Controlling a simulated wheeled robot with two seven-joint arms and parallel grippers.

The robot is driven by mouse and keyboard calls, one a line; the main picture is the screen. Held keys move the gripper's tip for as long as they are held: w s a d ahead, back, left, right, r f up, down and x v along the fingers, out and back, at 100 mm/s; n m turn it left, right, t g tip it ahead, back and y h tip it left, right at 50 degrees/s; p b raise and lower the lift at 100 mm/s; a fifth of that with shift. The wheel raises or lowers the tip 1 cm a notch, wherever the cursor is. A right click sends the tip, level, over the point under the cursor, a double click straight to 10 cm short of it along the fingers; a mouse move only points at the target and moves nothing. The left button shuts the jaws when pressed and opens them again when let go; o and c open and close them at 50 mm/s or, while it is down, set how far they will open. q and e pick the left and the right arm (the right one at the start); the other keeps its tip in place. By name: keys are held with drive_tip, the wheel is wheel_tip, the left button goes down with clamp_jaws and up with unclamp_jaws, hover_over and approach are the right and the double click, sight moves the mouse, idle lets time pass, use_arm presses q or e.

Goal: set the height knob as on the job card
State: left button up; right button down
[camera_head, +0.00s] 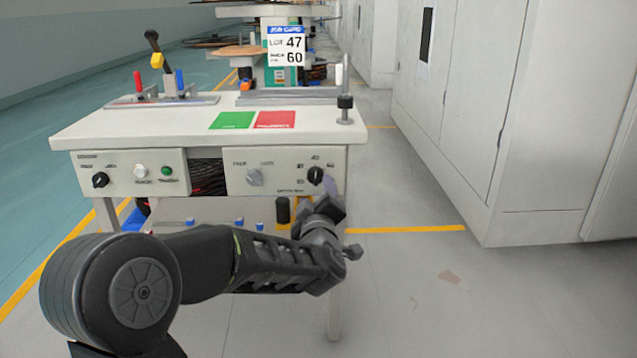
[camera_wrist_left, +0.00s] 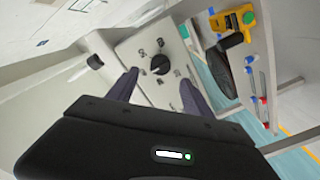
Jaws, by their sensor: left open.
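The job card (camera_head: 287,46) hangs at the back of the station and reads LOT 47, with 60 on its lower line. The black knob (camera_head: 315,175) at the right end of the front panel has small numbers around it; I cannot tell surely where it points. My left gripper (camera_head: 322,205) is just below and in front of this knob. In the left wrist view the knob (camera_wrist_left: 160,64) shows between the two open fingers of the gripper (camera_wrist_left: 158,92), beyond their tips. The fingers appear apart from it. My right gripper is not in view.
The front panel also carries a grey knob (camera_head: 254,177), another black knob (camera_head: 100,180) and a green button (camera_head: 167,171). Grey cabinets (camera_head: 470,110) line the right; floor between is clear.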

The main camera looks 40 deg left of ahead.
sight(315, 179)
use_arm(q)
drive_tip(key=b+x, duration=0.2)
drive_tip(key=x, duration=0.5)
drive_tip(key=shift+w+a+f, duration=0.1)
drive_tip(key=shift+w+a, duration=0.1)
drive_tip(key=shift+c, duration=0.3)
clamp_jaws()
